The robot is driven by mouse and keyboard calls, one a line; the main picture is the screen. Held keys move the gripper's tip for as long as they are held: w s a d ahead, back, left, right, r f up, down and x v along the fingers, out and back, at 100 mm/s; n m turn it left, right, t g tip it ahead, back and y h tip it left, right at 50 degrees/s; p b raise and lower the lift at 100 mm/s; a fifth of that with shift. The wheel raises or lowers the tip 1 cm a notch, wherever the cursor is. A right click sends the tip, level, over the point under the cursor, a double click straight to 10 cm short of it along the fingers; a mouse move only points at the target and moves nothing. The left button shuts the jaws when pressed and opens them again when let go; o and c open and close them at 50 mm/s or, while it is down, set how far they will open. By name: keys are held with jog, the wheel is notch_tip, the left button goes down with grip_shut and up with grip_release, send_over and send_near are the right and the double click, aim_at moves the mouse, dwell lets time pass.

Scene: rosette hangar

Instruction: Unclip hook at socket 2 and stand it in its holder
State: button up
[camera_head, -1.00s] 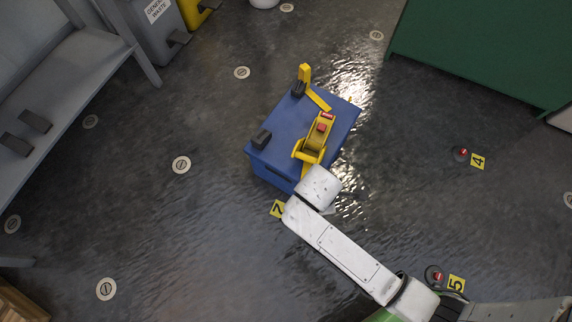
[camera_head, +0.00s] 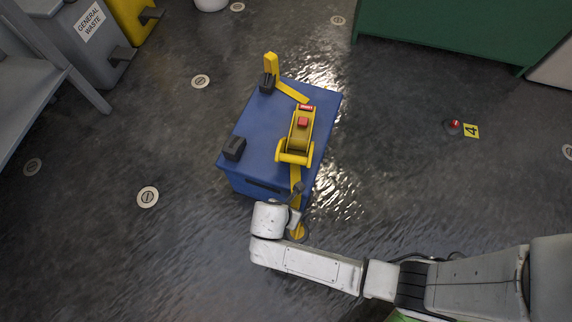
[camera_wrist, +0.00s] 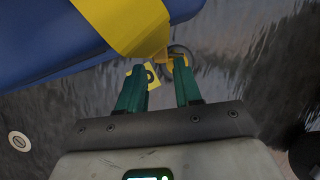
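A yellow strap (camera_head: 296,175) runs from a yellow winder (camera_head: 300,135) on the blue crate (camera_head: 268,120) over its near edge. In the wrist view the strap (camera_wrist: 125,22) ends in a yellow hook (camera_wrist: 174,57) at a floor ring, just beyond my fingertips. My gripper (camera_wrist: 161,66) has its green fingers apart, with no object clearly held between them. A yellow number plate (camera_wrist: 151,76) is partly hidden behind the left finger; its digit is unclear. A black block (camera_head: 234,149), apparently an empty holder, sits on the crate's left edge. Another black block (camera_head: 267,82) holds an upright yellow piece (camera_head: 271,63).
Marker 4 (camera_head: 471,131) and a red-topped floor fitting (camera_head: 454,124) lie to the right. A green cabinet (camera_head: 450,30) stands at the upper right, a grey waste bin (camera_head: 85,35) at the upper left. Floor left of the crate is open, with round floor discs (camera_head: 148,197).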

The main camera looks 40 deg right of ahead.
jog(key=b+x, duration=0.2)
jog(key=x, duration=0.3)
jog(key=shift+d+f+b, duration=0.1)
jog(key=shift+f+b, duration=0.25)
grip_shut()
dwell(0.4)
